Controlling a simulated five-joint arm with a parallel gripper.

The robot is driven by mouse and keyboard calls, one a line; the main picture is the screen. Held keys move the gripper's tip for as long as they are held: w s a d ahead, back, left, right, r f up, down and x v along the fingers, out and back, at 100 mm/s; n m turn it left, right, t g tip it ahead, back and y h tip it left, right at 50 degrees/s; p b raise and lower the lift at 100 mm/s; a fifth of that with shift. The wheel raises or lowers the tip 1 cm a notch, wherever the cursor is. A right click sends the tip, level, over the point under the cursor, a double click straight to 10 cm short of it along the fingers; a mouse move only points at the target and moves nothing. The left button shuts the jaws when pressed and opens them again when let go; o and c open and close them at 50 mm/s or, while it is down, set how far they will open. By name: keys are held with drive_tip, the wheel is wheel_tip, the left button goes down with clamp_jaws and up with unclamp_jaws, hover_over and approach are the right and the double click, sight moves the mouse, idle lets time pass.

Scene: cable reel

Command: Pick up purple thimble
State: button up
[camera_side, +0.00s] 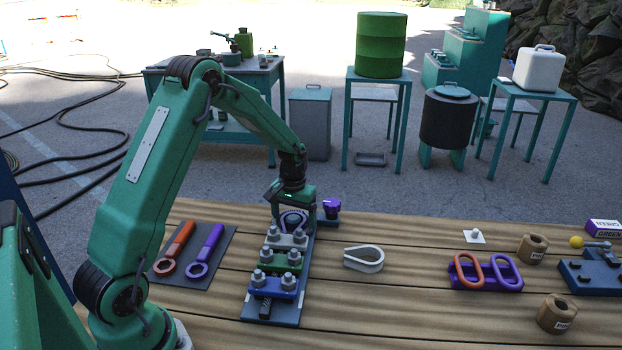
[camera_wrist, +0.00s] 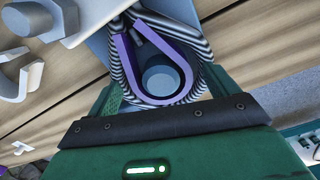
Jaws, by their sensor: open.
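The purple thimble (camera_wrist: 122,65) is a teardrop loop in the wrist view, with striped grey rope running around its outside and a blue-grey round post (camera_wrist: 160,78) standing inside it. In the side view it sits at the far end of the blue plate (camera_side: 286,313), partly hidden by my gripper (camera_side: 293,212). My gripper points down over that end, with its green fingers apart on either side of the loop. In the wrist view my gripper (camera_wrist: 162,92) shows close to the rope and thimble, not closed on them; contact cannot be told.
Grey, green (camera_side: 281,262) and blue clamps (camera_side: 273,284) with bolts stand on the plate in front. Orange (camera_side: 176,245) and purple wrenches (camera_side: 206,250) lie left. A purple object (camera_side: 331,207) stands close on the right. A white loop (camera_side: 364,258) lies farther right, with clear boards around it.

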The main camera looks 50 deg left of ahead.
drive_tip(key=c, duration=1.2)
drive_tip(key=shift+r, duration=5.05)
